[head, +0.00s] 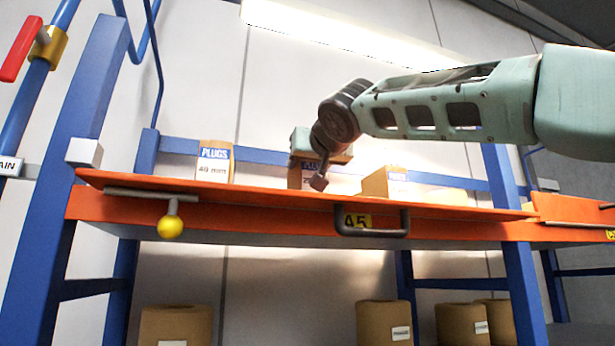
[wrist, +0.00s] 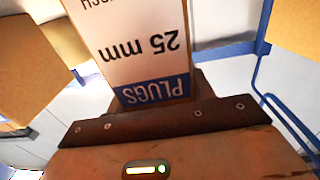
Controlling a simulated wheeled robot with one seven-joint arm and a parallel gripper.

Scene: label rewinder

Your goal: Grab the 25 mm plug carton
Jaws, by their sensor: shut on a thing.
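The 25 mm plug carton (wrist: 138,45) fills the upper middle of the wrist view. Its white label, with a blue PLUGS band, reads upside down there. In the head view the carton (head: 300,178) is on the orange shelf, mostly behind my gripper, with only part of its label showing. My gripper (head: 319,172) is shut on this carton. In the wrist view the gripper (wrist: 160,108) is up against the label end of the carton; its fingertips are not clearly seen. I cannot tell whether the carton still touches the shelf.
A 40 mm plug carton (head: 214,162) stands left on the shelf, and another carton (head: 384,182) stands close on the right. The orange shelf front (head: 260,205) has a dark handle (head: 372,233) and a yellow knob (head: 171,227). Blue posts (head: 85,120) frame the rack.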

